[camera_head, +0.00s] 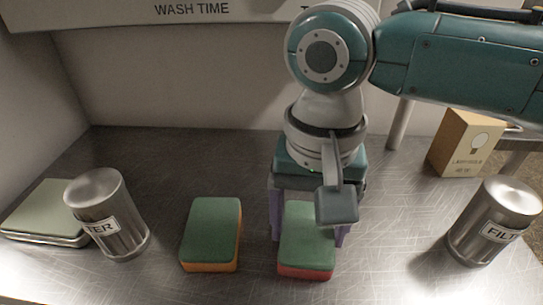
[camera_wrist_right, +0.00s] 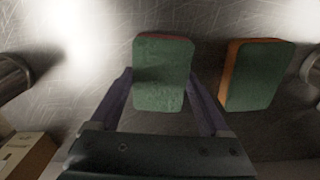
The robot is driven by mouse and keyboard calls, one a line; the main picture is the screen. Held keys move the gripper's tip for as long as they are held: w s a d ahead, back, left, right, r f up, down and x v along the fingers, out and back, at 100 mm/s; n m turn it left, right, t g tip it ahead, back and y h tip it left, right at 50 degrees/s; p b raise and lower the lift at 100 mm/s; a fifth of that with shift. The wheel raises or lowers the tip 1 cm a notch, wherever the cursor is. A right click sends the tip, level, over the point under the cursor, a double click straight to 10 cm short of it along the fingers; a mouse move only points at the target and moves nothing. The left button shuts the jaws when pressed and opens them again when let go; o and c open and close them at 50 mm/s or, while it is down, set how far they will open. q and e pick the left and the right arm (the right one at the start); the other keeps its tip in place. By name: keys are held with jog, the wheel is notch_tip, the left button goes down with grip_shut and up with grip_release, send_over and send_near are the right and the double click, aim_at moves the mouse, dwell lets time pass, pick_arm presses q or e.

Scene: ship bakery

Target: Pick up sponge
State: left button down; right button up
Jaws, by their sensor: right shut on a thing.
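A sponge with a green top and red underside (camera_head: 306,262) lies on the metal counter near the front middle. My right gripper (camera_head: 308,226) is over its far part, with one purple finger on each side, shut on it. In the right wrist view the green top of this sponge (camera_wrist_right: 163,75) sits between the two purple fingers. I cannot tell if it is lifted off the counter. A second sponge, green over orange (camera_head: 212,225), lies apart to the left; it also shows at right in the right wrist view (camera_wrist_right: 256,76). My left gripper is not in view.
Another canister labelled "FILT" (camera_head: 490,225) stands at right. A cardboard box (camera_head: 464,141) is behind it.

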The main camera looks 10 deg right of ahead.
aim_at(308, 231)
jog(key=c, duration=0.5)
notch_tip(308, 231, up, 20)
jog(key=p, duration=0.4)
